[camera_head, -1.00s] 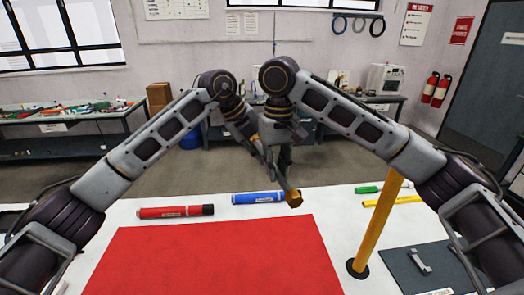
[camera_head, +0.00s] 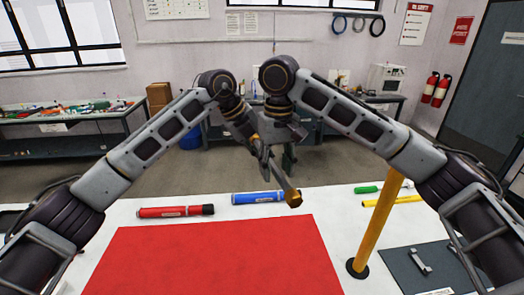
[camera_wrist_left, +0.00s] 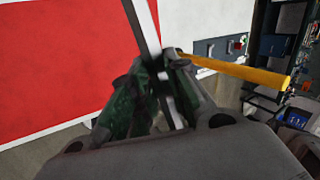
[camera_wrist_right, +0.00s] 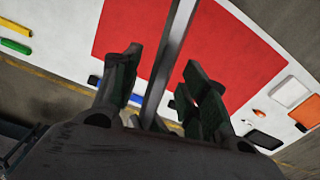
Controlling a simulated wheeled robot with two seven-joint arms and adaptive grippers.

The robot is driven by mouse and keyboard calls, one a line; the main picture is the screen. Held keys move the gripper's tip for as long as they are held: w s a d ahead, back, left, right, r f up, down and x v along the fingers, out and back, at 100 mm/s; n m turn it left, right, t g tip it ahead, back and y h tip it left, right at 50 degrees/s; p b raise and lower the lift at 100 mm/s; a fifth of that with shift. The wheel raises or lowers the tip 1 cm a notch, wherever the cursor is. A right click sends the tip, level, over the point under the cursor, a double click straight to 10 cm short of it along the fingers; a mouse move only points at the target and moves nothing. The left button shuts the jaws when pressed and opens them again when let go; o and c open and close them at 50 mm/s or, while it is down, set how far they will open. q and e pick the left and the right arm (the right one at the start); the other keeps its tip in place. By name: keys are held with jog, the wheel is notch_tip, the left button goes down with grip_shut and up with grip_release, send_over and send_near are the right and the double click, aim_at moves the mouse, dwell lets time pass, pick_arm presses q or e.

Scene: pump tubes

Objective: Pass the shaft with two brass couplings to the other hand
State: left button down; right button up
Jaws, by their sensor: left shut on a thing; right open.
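The grey shaft (camera_head: 280,176) slants down to the right in the head view. A brass coupling (camera_head: 294,199) shows at its lower end, and a brass-coloured part shows near its upper end, partly hidden by the grippers. My left gripper (camera_wrist_left: 164,72) is shut on the shaft, which also runs between its fingers in the left wrist view (camera_wrist_left: 142,25). My right gripper (camera_wrist_right: 162,70) is open, with the shaft (camera_wrist_right: 172,55) passing between its spread fingers in the right wrist view. In the head view the two grippers are close together above the table's far edge.
A red mat (camera_head: 215,260) covers much of the white table. A red tube (camera_head: 175,211) and a blue tube (camera_head: 258,197) lie behind it. A yellow post (camera_head: 377,225) stands to the right, beside a grey board (camera_head: 425,265) with handles.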

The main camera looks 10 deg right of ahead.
notch_tip(320, 180, up, 12)
jog(key=shift+f, duration=0.15)
dwell(1.2)
jog(key=shift+w, duration=0.1)
